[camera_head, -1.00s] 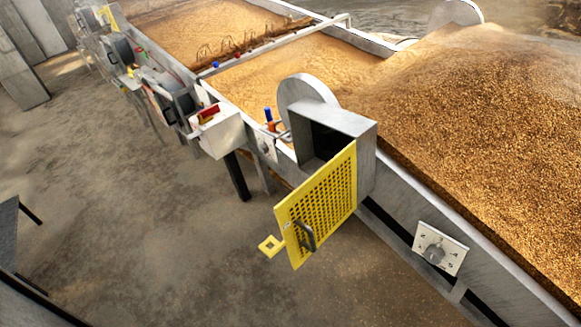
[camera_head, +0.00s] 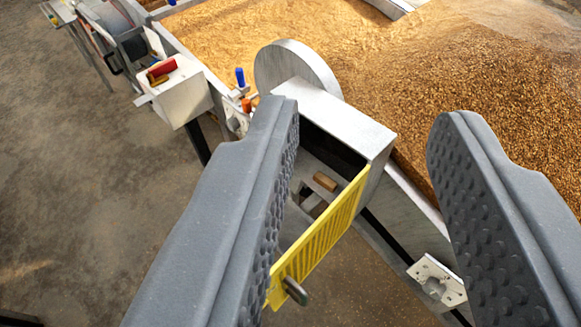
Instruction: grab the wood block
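A small wood block (camera_head: 325,181) shows inside the open grey metal box (camera_head: 340,115) on the side of the grain trough. It lies behind the yellow perforated door (camera_head: 325,240), which stands swung open. My gripper (camera_head: 365,130) is open and empty, its two grey studded fingers wide apart. The left finger covers part of the box's left side. The box and the door lie between the fingers in the picture, with the block nearer the left finger. How far the fingertips are from the block is hard to tell.
The yellow door with its dark handle (camera_head: 294,290) juts out from the box. A white box with red and yellow items (camera_head: 180,90) is at upper left. A white plate (camera_head: 437,281) sits on the trough side near the right finger. The floor at left is clear.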

